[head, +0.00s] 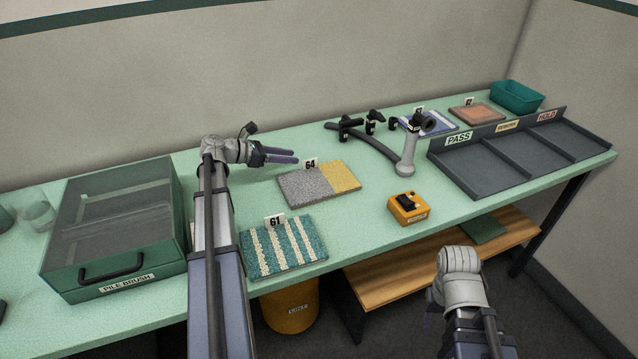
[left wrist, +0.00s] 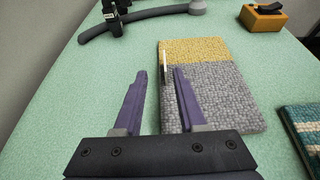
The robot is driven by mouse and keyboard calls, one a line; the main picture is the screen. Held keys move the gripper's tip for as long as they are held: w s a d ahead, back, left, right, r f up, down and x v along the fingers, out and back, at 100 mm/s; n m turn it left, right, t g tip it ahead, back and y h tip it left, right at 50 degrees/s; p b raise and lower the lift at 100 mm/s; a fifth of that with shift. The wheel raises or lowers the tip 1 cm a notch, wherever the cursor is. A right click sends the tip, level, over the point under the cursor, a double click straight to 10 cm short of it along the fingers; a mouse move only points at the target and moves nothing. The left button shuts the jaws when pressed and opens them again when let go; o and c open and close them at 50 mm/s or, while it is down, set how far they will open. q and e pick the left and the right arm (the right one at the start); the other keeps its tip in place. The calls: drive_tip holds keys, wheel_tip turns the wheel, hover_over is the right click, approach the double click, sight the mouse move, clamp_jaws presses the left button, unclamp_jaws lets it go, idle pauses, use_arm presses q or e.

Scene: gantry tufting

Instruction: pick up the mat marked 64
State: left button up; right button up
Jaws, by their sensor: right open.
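The mat marked 64 (head: 309,186) lies flat on the green bench, half grey and half yellow, with a small white 64 tag (head: 310,163) at its back edge. It also shows in the left wrist view (left wrist: 215,90). My left gripper (head: 294,156) is open and empty just behind and left of the mat's back edge. In the left wrist view, its right finger overlaps the mat's tagged edge and its left finger is over bare bench; its height above the mat is unclear. My right gripper (head: 430,312) is low in front of the bench, mostly hidden by its own arm.
The teal striped mat 61 (head: 284,246) lies in front of mat 64. An orange box (head: 408,208) sits to the right, and a black-armed stand (head: 405,165) behind it. The pile brush case (head: 115,225) is at left. A divided tray (head: 520,150) stands at right.

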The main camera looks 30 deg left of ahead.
sight(310, 160)
use_arm(q)
drive_tip(key=shift+s+d+f+b+x, duration=0.15)
drive_tip(key=shift+b+x, duration=0.65)
drive_tip(key=shift+x, duration=1.2)
drive_tip(key=shift+s+d+f+b+x, duration=0.15)
drive_tip(key=shift+b+x, duration=0.65)
drive_tip(key=shift+x, duration=1.2)
drive_tip(key=shift+s+a+r, duration=0.1)
drive_tip(key=shift+a, duration=0.05)
clamp_jaws()
